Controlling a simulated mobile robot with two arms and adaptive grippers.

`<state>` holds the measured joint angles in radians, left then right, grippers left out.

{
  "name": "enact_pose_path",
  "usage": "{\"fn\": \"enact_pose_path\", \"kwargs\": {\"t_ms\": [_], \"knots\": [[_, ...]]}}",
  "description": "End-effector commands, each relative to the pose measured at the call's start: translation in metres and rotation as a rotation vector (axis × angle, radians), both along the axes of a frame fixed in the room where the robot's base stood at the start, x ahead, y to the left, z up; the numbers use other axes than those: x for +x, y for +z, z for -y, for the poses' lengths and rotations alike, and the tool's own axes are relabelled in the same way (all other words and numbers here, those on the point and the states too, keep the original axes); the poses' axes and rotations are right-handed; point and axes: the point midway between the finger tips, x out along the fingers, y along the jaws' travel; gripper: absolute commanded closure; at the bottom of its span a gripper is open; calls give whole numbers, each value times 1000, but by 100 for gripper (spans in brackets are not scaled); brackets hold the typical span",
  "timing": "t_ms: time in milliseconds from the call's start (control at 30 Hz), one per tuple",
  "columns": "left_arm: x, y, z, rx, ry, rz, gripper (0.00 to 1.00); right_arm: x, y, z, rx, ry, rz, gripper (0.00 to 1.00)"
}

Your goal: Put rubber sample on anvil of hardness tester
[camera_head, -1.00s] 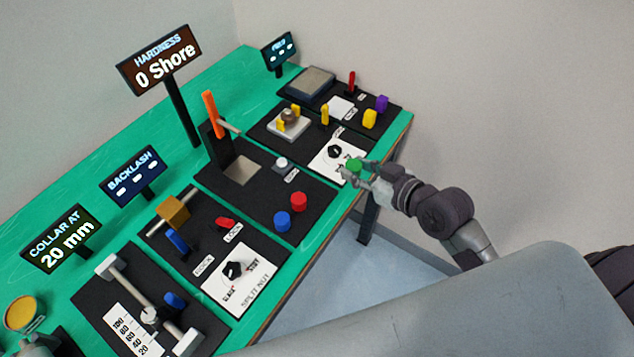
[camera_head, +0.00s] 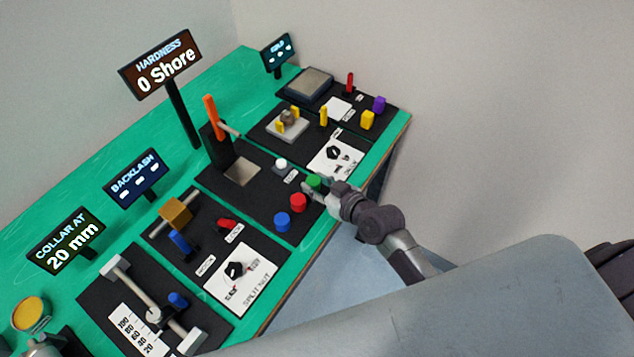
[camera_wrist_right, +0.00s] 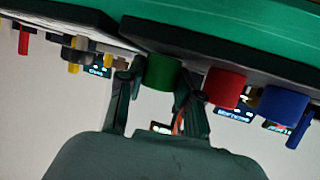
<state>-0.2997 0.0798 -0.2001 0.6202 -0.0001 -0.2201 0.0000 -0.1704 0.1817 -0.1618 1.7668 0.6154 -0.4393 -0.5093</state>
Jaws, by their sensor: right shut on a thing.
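The hardness tester (camera_head: 218,150) stands on a black base at mid-table, with an orange lever and a display reading 0 Shore. Its anvil is a pale square plate (camera_head: 241,171), bare. A green cylinder (camera_head: 314,180) is in my right gripper (camera_head: 315,187), whose fingers are shut on its sides. The green cylinder also shows in the right wrist view (camera_wrist_right: 163,72) between the two fingers. It is at the tester base's right edge, beside a red cylinder (camera_head: 298,202) and a blue cylinder (camera_head: 282,221). A grey part at the lower left (camera_head: 62,345) may be my left gripper; its fingers cannot be made out.
A white button (camera_head: 280,164) sits on the tester base between the anvil and the green cylinder. A dial panel (camera_head: 335,158) lies to the right. The split nut station (camera_head: 238,280) is in front. The upright lever and display post rise behind the anvil.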

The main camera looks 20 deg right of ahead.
Motion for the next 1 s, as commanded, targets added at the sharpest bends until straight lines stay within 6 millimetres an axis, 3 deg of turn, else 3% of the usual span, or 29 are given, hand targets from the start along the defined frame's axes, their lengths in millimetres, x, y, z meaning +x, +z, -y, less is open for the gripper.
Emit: {"fn": "enact_pose_path", "kwargs": {"t_ms": [200,233,367,767,1000], "knots": [[0,-4,0,0,0,0,60,0,-5,0,0,0,0,94],[0,-3,0,0,0,0,60,0,-3,0,0,0,0,60],[0,-2,0,0,0,0,60,0,-3,0,1,0,0,40],[0,-11,0,0,0,0,60,0,-6,-1,5,-2,0,40],[0,-19,0,0,0,0,60,-42,10,14,-3,2,0,40]]}}
